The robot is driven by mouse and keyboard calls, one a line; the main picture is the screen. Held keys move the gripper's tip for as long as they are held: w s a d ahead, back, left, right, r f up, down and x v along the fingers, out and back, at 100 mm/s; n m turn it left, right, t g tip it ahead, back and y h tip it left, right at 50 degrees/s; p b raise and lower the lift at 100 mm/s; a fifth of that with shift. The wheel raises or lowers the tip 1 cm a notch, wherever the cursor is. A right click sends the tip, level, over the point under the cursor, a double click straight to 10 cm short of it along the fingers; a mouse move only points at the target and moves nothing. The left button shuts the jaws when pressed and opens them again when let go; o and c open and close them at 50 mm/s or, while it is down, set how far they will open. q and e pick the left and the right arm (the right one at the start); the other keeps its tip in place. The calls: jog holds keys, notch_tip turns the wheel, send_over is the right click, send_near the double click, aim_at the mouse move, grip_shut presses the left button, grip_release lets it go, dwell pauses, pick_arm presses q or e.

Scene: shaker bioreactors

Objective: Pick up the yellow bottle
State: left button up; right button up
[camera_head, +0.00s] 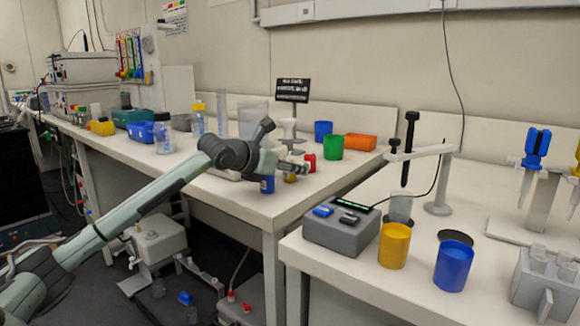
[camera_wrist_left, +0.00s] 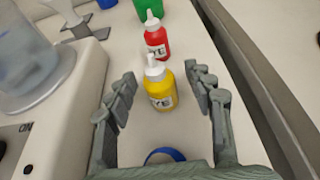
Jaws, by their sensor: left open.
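The yellow bottle (camera_wrist_left: 162,92) with a white nozzle cap stands upright on the bench. It carries a white label with dark letters. My left gripper (camera_wrist_left: 160,84) is open, with one finger on each side of the bottle and visible gaps between. In the head view, my left gripper (camera_head: 292,167) is over the bench corner and largely hides the yellow bottle (camera_head: 290,178). My right gripper is not in view.
A red bottle (camera_wrist_left: 157,42) stands just behind the yellow one. A blue bottle (camera_head: 267,185) stands near the bench edge, in front. A device with a clear beaker (camera_wrist_left: 30,60) is at left in the wrist view. Green (camera_head: 333,148) and blue cups (camera_head: 323,130) stand behind.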

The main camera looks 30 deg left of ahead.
pick_arm(q)
jog(key=shift+w+f, duration=0.1)
jog(key=shift+c, duration=0.3)
jog(key=c, duration=1)
jog(key=shift+c, duration=0.3)
